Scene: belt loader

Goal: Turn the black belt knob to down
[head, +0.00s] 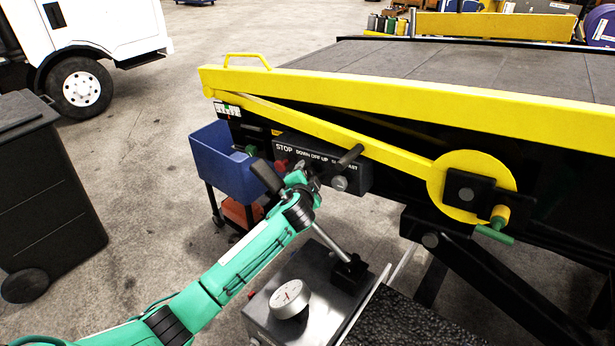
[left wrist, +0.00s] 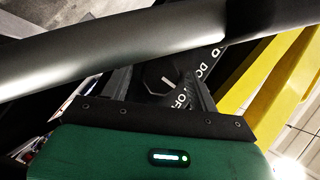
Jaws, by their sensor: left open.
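The black belt knob (left wrist: 158,80) shows in the left wrist view, with a white pointer line directed towards the OFF label. It sits between the fingers of my open left gripper (left wrist: 160,88); I cannot tell whether they touch it. In the head view my left gripper (head: 313,178) is at the control panel (head: 361,174), which carries the labels STOP, DOWN, OFF and UP. There the arm and gripper hide the knob. My right gripper is not in view.
A red stop button (head: 281,164) and a grey button (head: 339,184) flank the gripper. A blue bin (head: 222,162) stands left of the panel.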

